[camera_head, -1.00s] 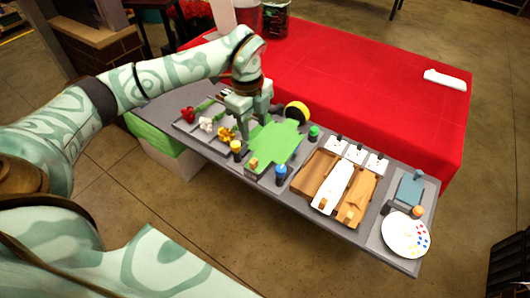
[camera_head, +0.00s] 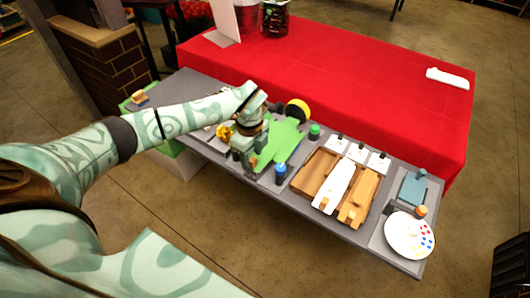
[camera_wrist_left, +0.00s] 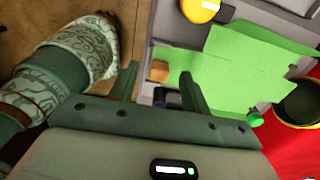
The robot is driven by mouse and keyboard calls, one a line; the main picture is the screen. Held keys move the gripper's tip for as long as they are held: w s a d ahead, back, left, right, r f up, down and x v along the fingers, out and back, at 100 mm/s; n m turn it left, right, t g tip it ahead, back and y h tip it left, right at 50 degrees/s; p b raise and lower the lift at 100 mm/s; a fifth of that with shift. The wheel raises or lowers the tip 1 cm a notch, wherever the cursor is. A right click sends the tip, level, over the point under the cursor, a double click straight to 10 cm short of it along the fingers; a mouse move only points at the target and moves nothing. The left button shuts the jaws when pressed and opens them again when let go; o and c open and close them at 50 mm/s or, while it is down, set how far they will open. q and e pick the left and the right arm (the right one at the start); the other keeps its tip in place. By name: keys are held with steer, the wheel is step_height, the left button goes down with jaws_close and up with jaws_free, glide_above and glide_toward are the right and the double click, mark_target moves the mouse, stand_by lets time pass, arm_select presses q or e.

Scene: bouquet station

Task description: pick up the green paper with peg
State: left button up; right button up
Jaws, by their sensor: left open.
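The green paper (camera_head: 283,143) lies on the grey table, partly covered by my left gripper in the head view. It also shows in the wrist view (camera_wrist_left: 235,68), flat and wide. A small tan wooden peg (camera_wrist_left: 158,71) sits at the paper's edge. My left gripper (camera_wrist_left: 158,79) is open, with its fingers on either side of the peg in the picture; I cannot tell whether either touches it. My right gripper is not in view.
A blue-capped jar (camera_head: 281,172), a green-capped jar (camera_head: 315,131) and a yellow-black roll (camera_head: 298,109) stand around the paper. Wooden trays (camera_head: 312,172) and a paint palette (camera_head: 409,236) are to the right. The red-covered table (camera_head: 370,90) behind is mostly clear.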

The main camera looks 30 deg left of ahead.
arm_select(q)
steer(key=shift+f, duration=0.7)
jaws_close()
steer(key=shift+r, duration=0.15)
